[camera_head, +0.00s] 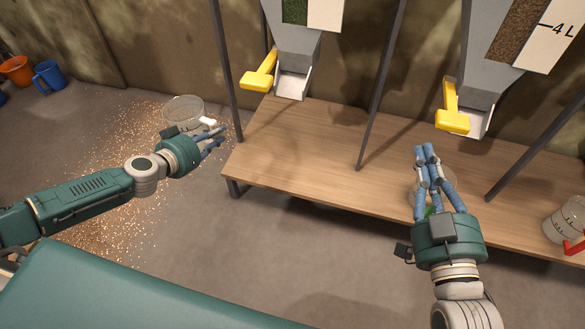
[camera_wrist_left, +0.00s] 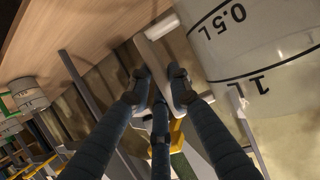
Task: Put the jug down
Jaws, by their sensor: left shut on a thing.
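A clear jug (camera_head: 183,108) hangs at the left, over the floor and left of the wooden table. Its white handle (camera_head: 208,122) is in my left gripper (camera_head: 214,142), which is shut on it. In the left wrist view the jug's clear wall (camera_wrist_left: 285,110) shows 0.5 L and 1 L marks, and the handle (camera_wrist_left: 160,55) runs between the fingers (camera_wrist_left: 160,85). I cannot tell what the jug holds. My right gripper (camera_head: 427,152) is above the table. A clear round vessel (camera_head: 450,188) shows behind its fingers, with something green low down. Whether these fingers are shut is unclear.
The wooden table (camera_head: 300,150) stands under two grey hoppers with yellow levers (camera_head: 259,75) (camera_head: 452,121); dark posts rise around it. A marked container (camera_head: 566,220) stands at its right end. Grains (camera_head: 125,150) litter the left floor. Orange (camera_head: 16,70) and blue (camera_head: 49,76) buckets stand far left.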

